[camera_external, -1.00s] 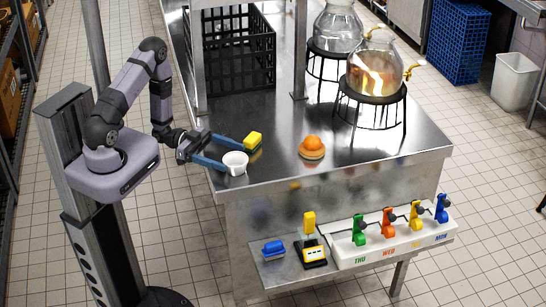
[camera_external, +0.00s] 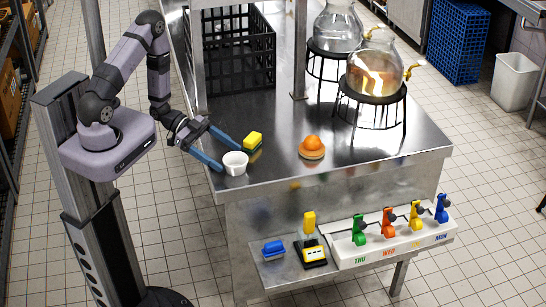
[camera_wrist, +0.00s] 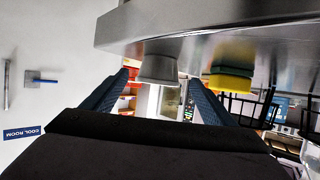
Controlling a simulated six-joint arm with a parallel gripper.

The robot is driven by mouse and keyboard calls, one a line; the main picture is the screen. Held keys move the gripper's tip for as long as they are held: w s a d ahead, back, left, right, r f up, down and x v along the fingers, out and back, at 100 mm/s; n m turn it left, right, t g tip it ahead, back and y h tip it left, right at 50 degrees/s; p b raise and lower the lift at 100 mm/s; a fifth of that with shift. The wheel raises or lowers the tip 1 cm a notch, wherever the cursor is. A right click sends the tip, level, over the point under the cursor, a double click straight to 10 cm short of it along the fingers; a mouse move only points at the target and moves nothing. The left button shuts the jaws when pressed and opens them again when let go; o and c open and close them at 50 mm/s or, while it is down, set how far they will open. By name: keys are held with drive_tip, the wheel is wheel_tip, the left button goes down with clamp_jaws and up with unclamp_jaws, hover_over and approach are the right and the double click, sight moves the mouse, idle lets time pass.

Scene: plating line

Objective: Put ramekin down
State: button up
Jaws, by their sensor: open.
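The white ramekin (camera_external: 235,163) stands upright on the steel table (camera_external: 290,182), near its left front corner. My gripper (camera_external: 231,156) is open, with its two blue fingers apart. In the outside view the fingertips end just behind and to the left of the ramekin, one on each side of the approach to it. In the wrist view the ramekin (camera_wrist: 159,68) shows ahead between the spread fingers (camera_wrist: 163,80), and no finger appears to touch it. That view is upside down, with the tabletop along the top.
A yellow and green sponge (camera_external: 253,139) lies close to the far finger. An orange on a round brown base (camera_external: 312,147) stands further right. Glass dispensers on black stands (camera_external: 376,85) and a black crate (camera_external: 240,55) stand behind. The tabletop between ramekin and dispensers is mostly clear.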

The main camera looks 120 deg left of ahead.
sight(244, 168)
drive_tip(key=shift+p+x, duration=1.25)
drive_tip(key=shift+x, duration=0.95)
drive_tip(key=shift+w+f, duration=0.2)
drive_tip(key=shift+w, duration=0.25)
drive_tip(key=c, duration=1.2)
drive_tip(key=shift+r, duration=0.25)
drive_tip(key=shift+d+r+b, duration=0.1)
drive_tip(key=shift+r+b, duration=0.65)
drive_tip(key=shift+r, duration=4.05)
